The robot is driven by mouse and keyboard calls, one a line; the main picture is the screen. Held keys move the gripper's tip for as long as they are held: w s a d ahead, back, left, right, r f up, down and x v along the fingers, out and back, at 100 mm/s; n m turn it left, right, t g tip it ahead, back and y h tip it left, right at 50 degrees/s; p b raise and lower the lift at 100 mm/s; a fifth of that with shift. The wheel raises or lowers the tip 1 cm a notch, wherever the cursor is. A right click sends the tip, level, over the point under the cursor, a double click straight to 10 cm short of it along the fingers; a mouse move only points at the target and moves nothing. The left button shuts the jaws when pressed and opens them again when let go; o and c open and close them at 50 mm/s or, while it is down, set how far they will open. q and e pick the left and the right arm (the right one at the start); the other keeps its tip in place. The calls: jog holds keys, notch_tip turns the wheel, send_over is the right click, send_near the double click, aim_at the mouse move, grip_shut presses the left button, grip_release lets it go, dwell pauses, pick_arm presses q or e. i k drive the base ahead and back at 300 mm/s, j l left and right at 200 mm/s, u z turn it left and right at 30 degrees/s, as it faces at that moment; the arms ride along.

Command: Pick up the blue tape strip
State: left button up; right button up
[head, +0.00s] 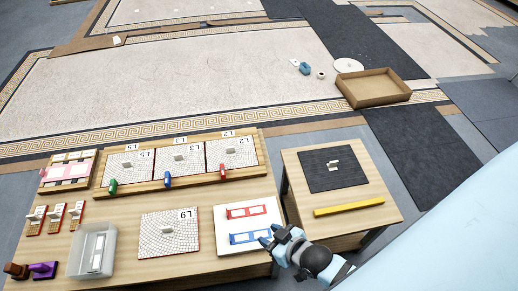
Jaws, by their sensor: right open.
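The blue tape strip (247,238) lies on a white board (223,215) at the right end of the larger wooden table. It looks like a blue-edged rectangle with pale middle panels. A similar red strip (246,211) lies above it on the same board. My right gripper (269,236) comes in from the lower right. It is open, with its fingers at the right end of the blue strip, partly covering that end. I cannot tell whether they touch it. My left gripper is not in view.
A panel marked L9 (169,234) lies left of the board, with a clear bin (92,250) farther left. A smaller table (372,199) at right holds a black mat (332,169) and a yellow bar (349,207).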

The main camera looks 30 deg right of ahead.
aim_at(235, 238)
jog(key=k+z, duration=0.2)
jog(key=z, duration=0.15)
jog(key=k+j+z, duration=0.1)
jog(key=z, duration=0.25)
jog(key=k, duration=0.05)
